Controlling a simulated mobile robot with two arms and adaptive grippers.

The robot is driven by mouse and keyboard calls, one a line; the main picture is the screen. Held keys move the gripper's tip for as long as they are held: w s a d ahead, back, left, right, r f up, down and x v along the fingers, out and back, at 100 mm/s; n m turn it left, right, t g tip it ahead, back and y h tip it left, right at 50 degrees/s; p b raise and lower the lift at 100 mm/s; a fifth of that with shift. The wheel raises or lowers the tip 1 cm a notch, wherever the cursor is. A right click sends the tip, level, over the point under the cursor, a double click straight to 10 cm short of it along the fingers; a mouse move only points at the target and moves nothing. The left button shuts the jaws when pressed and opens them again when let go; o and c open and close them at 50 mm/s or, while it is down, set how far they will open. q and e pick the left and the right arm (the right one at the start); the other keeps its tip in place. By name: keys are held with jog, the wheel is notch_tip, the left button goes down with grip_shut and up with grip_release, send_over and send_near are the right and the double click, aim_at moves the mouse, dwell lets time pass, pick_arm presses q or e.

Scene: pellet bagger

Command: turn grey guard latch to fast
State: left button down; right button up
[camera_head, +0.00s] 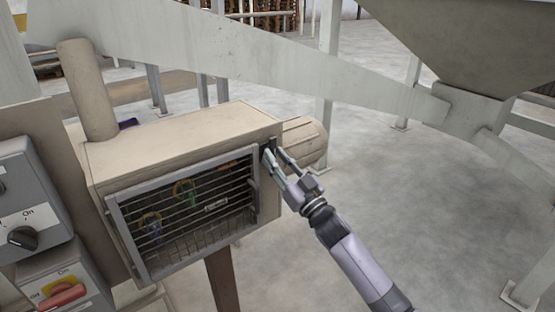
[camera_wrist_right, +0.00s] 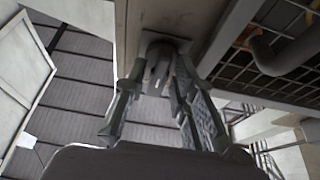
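The grey guard latch (camera_wrist_right: 160,66) shows in the right wrist view, on a plate on the beige housing beside the barred guard. My right gripper (camera_wrist_right: 155,80) is open, with one finger on each side of the latch. I cannot tell whether either finger touches it. In the head view my right gripper (camera_head: 275,154) is at the upper right corner of the guard (camera_head: 258,196) and mostly hides the latch. The guard lies against the front of the beige housing (camera_head: 190,137). The latch's exact setting is not readable. My left gripper is not in view.
Behind the guard bars are coloured parts. A grey box with a black knob (camera_head: 22,238) and a box with a red handle (camera_head: 64,295) are at the left. A rounded motor-like part (camera_head: 306,140) is just behind my right gripper. The floor at the right is clear.

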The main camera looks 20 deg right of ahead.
grip_shut()
jog(key=shift+d+r, duration=0.1)
